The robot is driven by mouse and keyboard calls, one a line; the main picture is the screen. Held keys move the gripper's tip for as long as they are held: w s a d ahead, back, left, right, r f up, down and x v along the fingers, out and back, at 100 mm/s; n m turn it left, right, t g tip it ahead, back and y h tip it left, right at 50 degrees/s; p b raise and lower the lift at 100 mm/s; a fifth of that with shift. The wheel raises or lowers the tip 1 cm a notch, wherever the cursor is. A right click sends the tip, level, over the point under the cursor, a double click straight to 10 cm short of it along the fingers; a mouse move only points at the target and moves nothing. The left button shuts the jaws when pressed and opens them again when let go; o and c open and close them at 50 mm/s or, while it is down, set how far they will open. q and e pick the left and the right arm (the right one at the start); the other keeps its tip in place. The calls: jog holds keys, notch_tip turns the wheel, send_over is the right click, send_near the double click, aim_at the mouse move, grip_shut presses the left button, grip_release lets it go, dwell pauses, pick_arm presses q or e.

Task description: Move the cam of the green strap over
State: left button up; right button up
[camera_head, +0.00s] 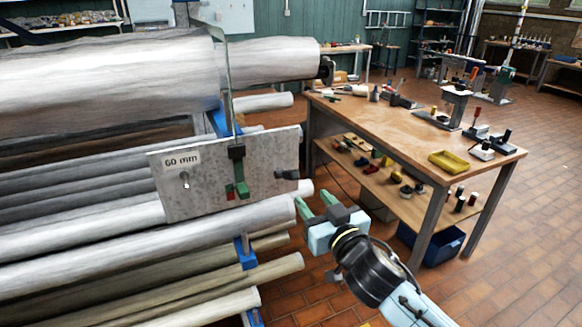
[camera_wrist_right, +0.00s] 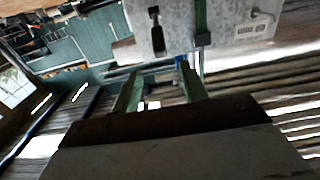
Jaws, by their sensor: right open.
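A grey metal plate (camera_head: 205,200) marked "60 mm" hangs in front of the long rolls. A green strap (camera_head: 241,182) with a black cam or buckle (camera_head: 236,153) lies on its face; I cannot tell the cam's exact position. In the right wrist view, the strap (camera_wrist_right: 200,14) crosses the plate (camera_wrist_right: 230,20) and a dark block (camera_wrist_right: 202,39) sits on it. My right gripper (camera_head: 314,202) has green fingers spread apart with nothing between them. My left gripper is not in view.
A black fitting (camera_head: 287,175) sits at the plate's right edge. Large pale rolls (camera_head: 100,80) and thinner ones (camera_head: 130,240) fill the left. A wooden workbench (camera_head: 400,122) with tools and a yellow tray (camera_head: 450,161) stands at right. Tiled floor (camera_head: 505,245) is clear.

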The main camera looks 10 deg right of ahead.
aim_at(291, 173)
jog(key=x, duration=1.2)
jog(key=shift+w+a+f, duration=0.1)
jog(key=shift+w+f, duration=0.05)
jog(key=shift+w, duration=0.2)
jog(key=shift+c, duration=0.2)
grip_shut()
